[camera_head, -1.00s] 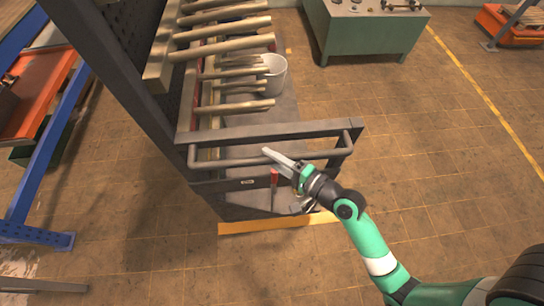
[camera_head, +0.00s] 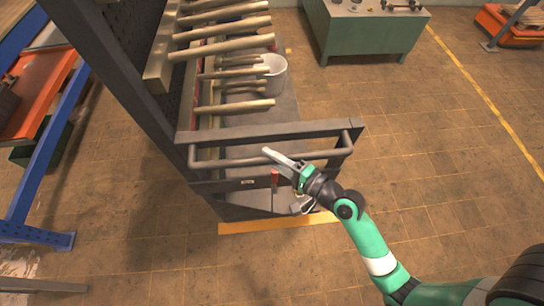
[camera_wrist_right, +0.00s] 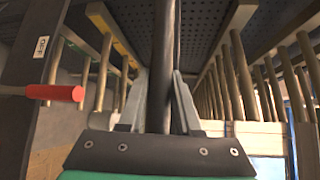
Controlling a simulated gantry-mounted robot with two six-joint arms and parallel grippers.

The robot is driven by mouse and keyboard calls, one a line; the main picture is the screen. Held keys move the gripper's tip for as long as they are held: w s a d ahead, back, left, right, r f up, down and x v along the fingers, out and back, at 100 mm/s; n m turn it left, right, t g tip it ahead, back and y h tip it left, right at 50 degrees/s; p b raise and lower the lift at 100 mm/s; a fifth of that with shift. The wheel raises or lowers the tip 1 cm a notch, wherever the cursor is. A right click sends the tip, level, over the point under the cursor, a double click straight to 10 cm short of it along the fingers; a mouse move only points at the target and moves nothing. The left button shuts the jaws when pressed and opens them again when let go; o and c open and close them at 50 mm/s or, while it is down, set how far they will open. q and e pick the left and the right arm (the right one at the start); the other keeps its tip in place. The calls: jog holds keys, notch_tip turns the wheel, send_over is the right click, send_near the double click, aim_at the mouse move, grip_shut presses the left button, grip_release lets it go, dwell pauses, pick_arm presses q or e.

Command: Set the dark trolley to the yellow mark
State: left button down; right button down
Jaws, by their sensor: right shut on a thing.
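The dark trolley (camera_head: 270,130) stands upright left of centre in the head view, with a perforated panel and rows of wooden-handled tools. Its grey push handle (camera_head: 225,163) runs across the near end. My right gripper (camera_head: 279,158) is shut on this handle near its right part. In the right wrist view the handle bar (camera_wrist_right: 164,50) passes between the two fingers (camera_wrist_right: 160,100). The yellow mark (camera_head: 275,225) is a strip on the floor along the trolley's near edge; the trolley's base hides whether they overlap. My left gripper is not in view.
A blue rack (camera_head: 45,165) with an orange shelf stands at the left. A green cabinet (camera_head: 365,40) stands at the back, and an orange pallet truck or similar item (camera_head: 510,25) at the far right. Floor at right is clear.

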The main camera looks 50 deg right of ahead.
dwell(0.3)
jog(key=shift+w+d+f, duration=0.1)
jog(key=shift+w+d, duration=0.15)
jog(key=shift+d, duration=0.15)
jog(key=shift+w+d, duration=0.1)
jog(key=shift+w, duration=0.15)
jog(key=c, duration=0.6)
grip_release()
jog(key=s+r+b, duration=0.1)
jog(key=s, duration=1)
jog(key=shift+s+d+r+b, duration=0.25)
jog(key=shift+s+r+b, duration=0.05)
jog(key=shift+r+b, duration=0.1)
